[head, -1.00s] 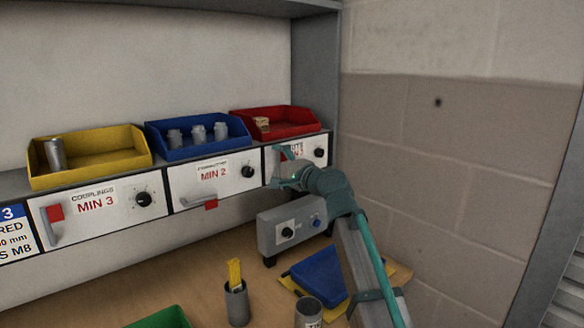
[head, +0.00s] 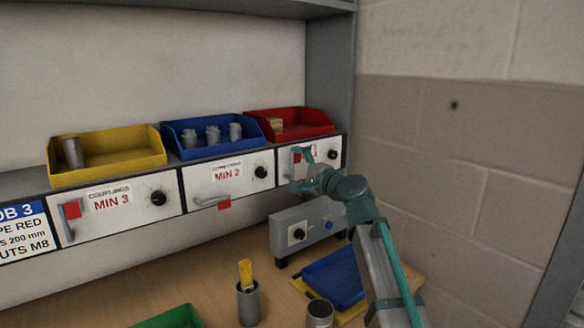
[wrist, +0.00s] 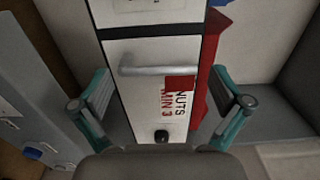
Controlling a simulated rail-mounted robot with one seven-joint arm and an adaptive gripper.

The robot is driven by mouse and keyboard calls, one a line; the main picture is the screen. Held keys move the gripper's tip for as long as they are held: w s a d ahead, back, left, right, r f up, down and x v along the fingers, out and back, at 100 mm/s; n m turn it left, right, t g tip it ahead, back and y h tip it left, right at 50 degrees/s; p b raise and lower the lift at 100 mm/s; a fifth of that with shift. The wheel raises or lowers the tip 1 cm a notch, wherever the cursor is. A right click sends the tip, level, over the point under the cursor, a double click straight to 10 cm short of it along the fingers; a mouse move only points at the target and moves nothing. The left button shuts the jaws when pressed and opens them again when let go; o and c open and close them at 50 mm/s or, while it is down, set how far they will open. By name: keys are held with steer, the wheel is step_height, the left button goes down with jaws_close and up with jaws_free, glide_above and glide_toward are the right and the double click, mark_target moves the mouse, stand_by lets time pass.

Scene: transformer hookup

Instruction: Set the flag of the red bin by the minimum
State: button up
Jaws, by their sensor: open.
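The red bin (head: 318,122) stands at the right end of the shelf, with a small tan item (head: 275,124) visible in it. Its panel reads NUTS MIN 3 in the wrist view. A grey lever handle (wrist: 146,70) there carries a red flag (wrist: 180,83). The wrist view is turned sideways; the lever stands upright with the flag at its upper end. My gripper (head: 300,169) is open in front of this panel. In the wrist view my fingers (wrist: 160,100) are spread wide, one on each side of the panel, and hold nothing.
A blue bin (head: 245,140) with several grey fittings has its flag (head: 224,204) hanging down. A yellow bin (head: 125,160) has its flag (head: 73,210) up. A grey box (head: 285,235), blue tray (head: 335,276) and two cups are below.

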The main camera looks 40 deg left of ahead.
steer(key=v, duration=0.9)
steer(key=shift+d, duration=0.4)
steer(key=shift+s, duration=0.15)
